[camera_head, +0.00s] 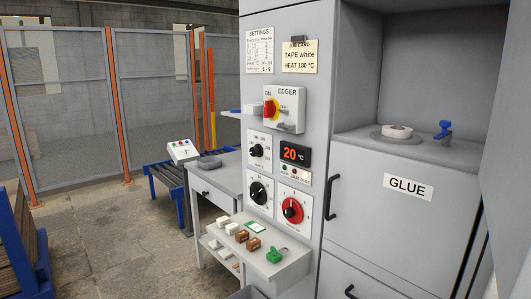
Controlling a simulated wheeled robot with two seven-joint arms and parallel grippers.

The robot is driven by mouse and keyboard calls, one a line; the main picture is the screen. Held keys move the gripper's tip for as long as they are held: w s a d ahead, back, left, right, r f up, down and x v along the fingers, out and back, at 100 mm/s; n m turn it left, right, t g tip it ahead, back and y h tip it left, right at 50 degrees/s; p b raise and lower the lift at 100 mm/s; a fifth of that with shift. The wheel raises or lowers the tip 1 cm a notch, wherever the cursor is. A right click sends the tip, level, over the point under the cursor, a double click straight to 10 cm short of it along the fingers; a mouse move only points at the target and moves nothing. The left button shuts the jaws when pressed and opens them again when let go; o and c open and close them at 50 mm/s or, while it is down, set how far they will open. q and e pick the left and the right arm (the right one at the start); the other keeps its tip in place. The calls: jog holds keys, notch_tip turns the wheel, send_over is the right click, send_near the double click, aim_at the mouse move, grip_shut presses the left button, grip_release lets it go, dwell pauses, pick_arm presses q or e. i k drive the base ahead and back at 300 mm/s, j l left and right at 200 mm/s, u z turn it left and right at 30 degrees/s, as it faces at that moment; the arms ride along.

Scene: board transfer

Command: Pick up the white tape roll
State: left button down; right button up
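A white, round, ring-like piece (397,131) lies on a grey round plate (380,141) in the open recess above the GLUE door. It looks like a tape roll, but I cannot tell for certain. Neither of my grippers shows in this view, and nothing is seen held.
A blue valve-like part (444,130) stands beside the white ring. The grey cabinet carries a job card (299,56) reading TAPE white, HEAT 180 °C, and a display (295,153) reading 20 °C. A low shelf (270,265) holds white, brown and green pieces.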

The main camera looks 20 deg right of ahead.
aim_at(387, 131)
jog(key=i+j+z, duration=0.15)
jog(key=z, duration=0.2)
jog(key=i+j+z, duration=0.4)
jog(key=j+z, duration=0.7)
jog(key=z, duration=0.15)
jog(key=j+z, duration=0.4)
